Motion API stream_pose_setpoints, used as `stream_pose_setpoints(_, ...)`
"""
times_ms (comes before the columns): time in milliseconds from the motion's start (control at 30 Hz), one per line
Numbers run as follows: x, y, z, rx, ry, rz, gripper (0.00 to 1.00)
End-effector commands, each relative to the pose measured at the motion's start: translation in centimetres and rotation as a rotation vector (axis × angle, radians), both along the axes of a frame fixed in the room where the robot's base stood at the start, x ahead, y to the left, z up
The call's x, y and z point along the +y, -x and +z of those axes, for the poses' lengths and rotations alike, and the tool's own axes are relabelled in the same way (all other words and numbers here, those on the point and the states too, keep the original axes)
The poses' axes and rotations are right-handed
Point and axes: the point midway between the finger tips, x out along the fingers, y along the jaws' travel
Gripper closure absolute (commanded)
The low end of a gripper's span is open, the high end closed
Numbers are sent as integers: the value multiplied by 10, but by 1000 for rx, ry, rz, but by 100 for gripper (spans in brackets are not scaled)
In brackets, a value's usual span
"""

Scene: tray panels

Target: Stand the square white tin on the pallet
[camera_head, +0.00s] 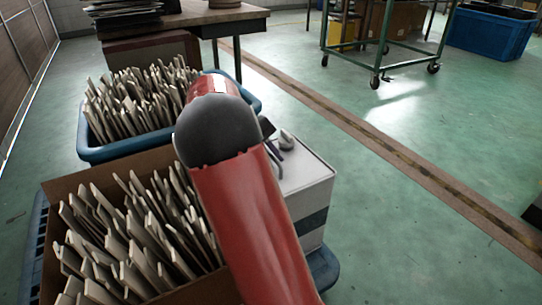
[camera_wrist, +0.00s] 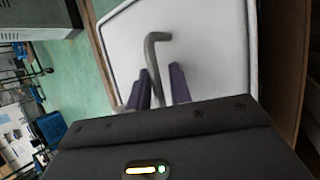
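The square white tin (camera_head: 312,182) with a dark band stands upright to the right of my red arm in the head view. Its pale top (camera_wrist: 215,45) fills much of the wrist view, with a bent grey handle (camera_wrist: 155,58) on it. My gripper (camera_wrist: 160,75) is over the top, its two purple fingers apart on either side of the handle, with a gap still showing. It is partly hidden behind my arm in the head view (camera_head: 270,143). The blue pallet (camera_head: 323,272) shows at the tin's foot; my arm hides much of their contact.
A cardboard box (camera_head: 62,190) full of pale upright panels stands left of the tin. A blue crate (camera_head: 95,152) of similar panels is behind it. A workbench (camera_head: 225,17) and green trolley (camera_head: 378,55) stand farther back.

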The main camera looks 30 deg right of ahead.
Motion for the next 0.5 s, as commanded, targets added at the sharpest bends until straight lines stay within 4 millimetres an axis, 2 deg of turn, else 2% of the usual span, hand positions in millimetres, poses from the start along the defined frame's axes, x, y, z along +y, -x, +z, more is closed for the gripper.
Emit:
stream_pose_setpoints(300,5,-1,-3,7,-10,2,65)
stream_pose_setpoints(500,14,-11,20,1,-7,3,65)
